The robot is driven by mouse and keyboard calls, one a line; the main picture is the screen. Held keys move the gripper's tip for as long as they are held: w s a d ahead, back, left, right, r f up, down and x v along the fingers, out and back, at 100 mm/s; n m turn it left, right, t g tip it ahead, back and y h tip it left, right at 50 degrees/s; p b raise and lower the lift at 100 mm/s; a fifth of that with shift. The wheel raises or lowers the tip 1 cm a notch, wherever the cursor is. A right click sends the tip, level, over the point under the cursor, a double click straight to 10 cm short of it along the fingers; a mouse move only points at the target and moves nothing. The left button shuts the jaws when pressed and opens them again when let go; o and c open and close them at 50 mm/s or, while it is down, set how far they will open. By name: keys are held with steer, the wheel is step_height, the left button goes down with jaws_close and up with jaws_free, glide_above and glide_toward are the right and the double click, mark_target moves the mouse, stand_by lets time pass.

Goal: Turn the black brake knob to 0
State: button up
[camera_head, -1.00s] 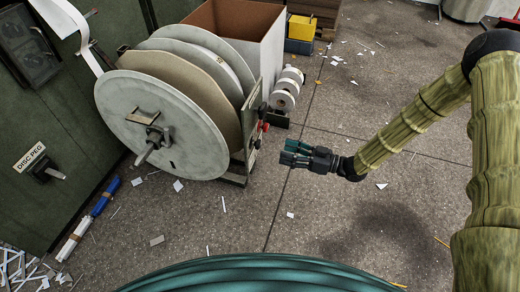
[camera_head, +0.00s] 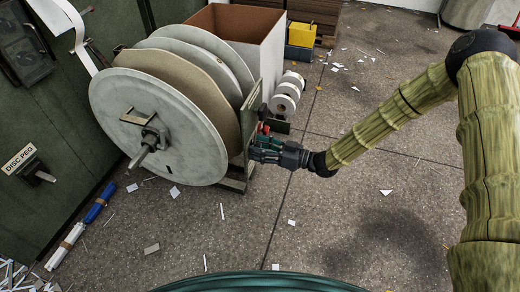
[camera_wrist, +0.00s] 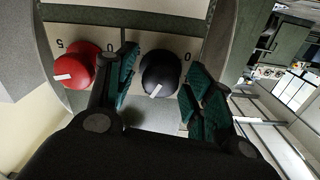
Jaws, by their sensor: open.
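The black brake knob (camera_wrist: 160,73) shows in the wrist view as a round knob with a white pointer mark low on its face. It sits on a pale panel with a "0" printed at its upper right. My gripper (camera_wrist: 163,80) is open, with one green-padded finger on each side of the black knob; I cannot tell whether the pads touch it. In the head view my gripper (camera_head: 262,149) is at the side of the reel stand, and the black knob cannot be made out there.
A red knob (camera_wrist: 75,67) with its own white mark sits left of the black one, outside the fingers. In the head view the large reel (camera_head: 155,125) stands left of my gripper, and small white rolls (camera_head: 287,93) are behind it. The floor to the right is mostly clear.

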steer(key=c, duration=1)
